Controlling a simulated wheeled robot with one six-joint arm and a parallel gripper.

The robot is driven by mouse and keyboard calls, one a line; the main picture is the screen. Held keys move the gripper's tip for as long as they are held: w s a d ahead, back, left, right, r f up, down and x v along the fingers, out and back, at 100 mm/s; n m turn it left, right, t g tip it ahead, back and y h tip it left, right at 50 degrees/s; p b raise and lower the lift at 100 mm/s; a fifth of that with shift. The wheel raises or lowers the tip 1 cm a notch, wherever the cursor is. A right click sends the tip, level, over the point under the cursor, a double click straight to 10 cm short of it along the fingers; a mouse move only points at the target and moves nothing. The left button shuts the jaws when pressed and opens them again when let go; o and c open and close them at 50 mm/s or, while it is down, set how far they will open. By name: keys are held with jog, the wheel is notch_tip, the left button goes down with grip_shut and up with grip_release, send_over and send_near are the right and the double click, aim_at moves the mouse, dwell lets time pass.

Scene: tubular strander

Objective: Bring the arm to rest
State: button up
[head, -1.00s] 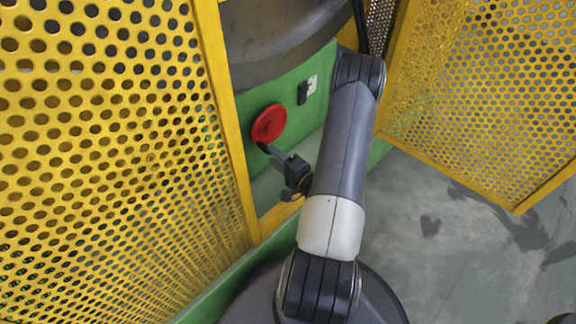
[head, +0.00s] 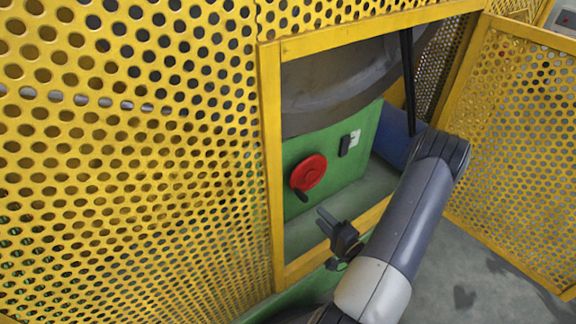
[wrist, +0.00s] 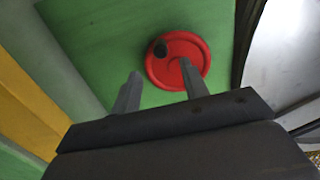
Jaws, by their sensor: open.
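My gripper (head: 325,220) is at the doorway opening in the head view, in front of and below the red handwheel. Its two fingers are apart with nothing between them, as the wrist view (wrist: 162,90) shows. The red handwheel (head: 309,172) is on the green machine panel, with a dark knob at its lower edge. In the wrist view the red handwheel (wrist: 178,62) lies beyond the fingertips, and the knob shows at its upper left. My arm reaches up and folds back down to the gripper. A clear gap shows between gripper and wheel in the head view.
A yellow perforated guard (head: 120,160) fills the left. Its frame post (head: 271,170) borders the opening close to my gripper. A perforated yellow door (head: 515,140) stands open at right. A large grey drum (head: 340,85) is above the green panel (head: 340,180). Grey floor is free at lower right.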

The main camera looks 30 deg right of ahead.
aim_at(303, 198)
jog(key=w, duration=0.3)
jog(key=w+a+b, duration=0.1)
jog(key=w, duration=0.6)
jog(key=shift+w+a, duration=0.25)
jog(key=shift+w, duration=0.15)
jog(key=shift+s, duration=0.1)
jog(key=s+d+p, duration=0.1)
jog(key=s+d, duration=0.1)
jog(key=s, duration=0.9)
jog(key=w, duration=0.3)
jog(key=w+a+b, duration=0.1)
jog(key=w, duration=0.3)
jog(key=w+a, duration=0.1)
jog(key=w, duration=0.2)
jog(key=shift+w, duration=0.3)
jog(key=shift+w+f+b, duration=0.15)
jog(key=shift+w+b, duration=0.2)
jog(key=shift+w, duration=0.05)
jog(key=shift+s+d+f+n+b, duration=0.15)
jog(key=shift+f+n+b, duration=0.1)
jog(key=shift+n, duration=0.25)
jog(key=shift+w+d+f+n+b, duration=0.1)
jog(key=shift+d+f+n+b, duration=0.1)
jog(key=shift+n, duration=0.3)
